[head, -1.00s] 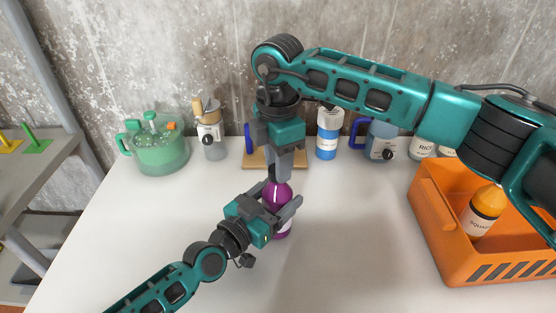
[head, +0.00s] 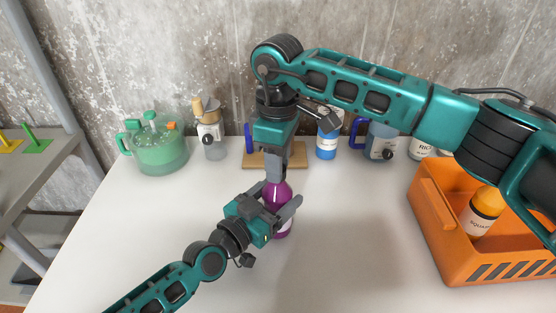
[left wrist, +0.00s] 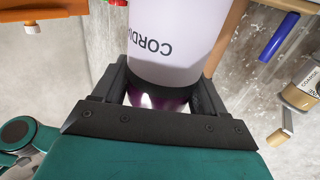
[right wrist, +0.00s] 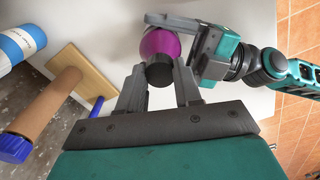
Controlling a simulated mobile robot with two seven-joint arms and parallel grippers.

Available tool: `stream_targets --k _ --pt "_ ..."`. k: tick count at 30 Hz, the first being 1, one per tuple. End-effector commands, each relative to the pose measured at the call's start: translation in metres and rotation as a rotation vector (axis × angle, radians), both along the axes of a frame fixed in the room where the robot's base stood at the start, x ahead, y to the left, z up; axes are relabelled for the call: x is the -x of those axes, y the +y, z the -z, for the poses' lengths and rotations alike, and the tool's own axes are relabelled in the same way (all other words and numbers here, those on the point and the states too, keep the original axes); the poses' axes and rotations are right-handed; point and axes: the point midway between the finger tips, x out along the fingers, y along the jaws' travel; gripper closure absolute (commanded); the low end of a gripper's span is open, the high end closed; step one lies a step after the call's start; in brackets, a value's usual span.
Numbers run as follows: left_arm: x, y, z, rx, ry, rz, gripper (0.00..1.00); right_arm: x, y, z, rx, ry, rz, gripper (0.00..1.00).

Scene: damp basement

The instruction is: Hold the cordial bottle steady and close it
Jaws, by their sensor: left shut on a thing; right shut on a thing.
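The purple cordial bottle (head: 279,192) stands upright on the white table. Its white label with "CORDI" lettering (left wrist: 165,45) shows upside down in the left wrist view. My left gripper (head: 277,207) is shut around the bottle's body from the left front. My right gripper (head: 276,172) points straight down over the bottle's top. In the right wrist view, the right gripper (right wrist: 160,82) is shut on a dark cap (right wrist: 160,73) at the neck of the purple bottle (right wrist: 161,45). The head view hides the cap behind the fingers, so I cannot tell how far it is screwed down.
An orange crate (head: 450,258) with an orange-topped bottle (head: 481,212) stands at the right. A green jug (head: 155,150), a grinder (head: 211,138), a wooden board (head: 256,160), a blue-white bottle (head: 327,142) and a blue-grey canister (head: 380,143) line the wall. The front middle table is clear.

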Motion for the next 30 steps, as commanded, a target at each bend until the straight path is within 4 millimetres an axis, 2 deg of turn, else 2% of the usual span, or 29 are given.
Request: stream_targets --k 3,4,8,17,30 --pt "0.0016 -0.0011 0.0019 -0.003 0.003 0.003 0.71 -0.0016 -0.0003 -0.0006 -0.001 -0.006 0.001 0.97" --pt "0.0016 -0.0011 0.0019 -0.003 0.003 0.004 0.71 -0.0016 -0.0003 -0.0006 -0.001 -0.006 0.001 0.65" --pt "0.0016 -0.0011 0.0018 -0.003 0.003 0.004 0.71 -0.0015 -0.0004 -0.0007 0.000 -0.005 0.000 0.53" --pt "0.0015 -0.0010 0.0019 -0.002 0.004 0.003 0.71 -0.0009 -0.0004 -0.0004 0.000 -0.003 -0.038 0.53" --pt "0.0014 -0.0009 0.0020 -0.002 0.005 0.003 0.71 -0.0008 -0.0005 -0.0002 0.000 -0.003 -0.600 0.53"
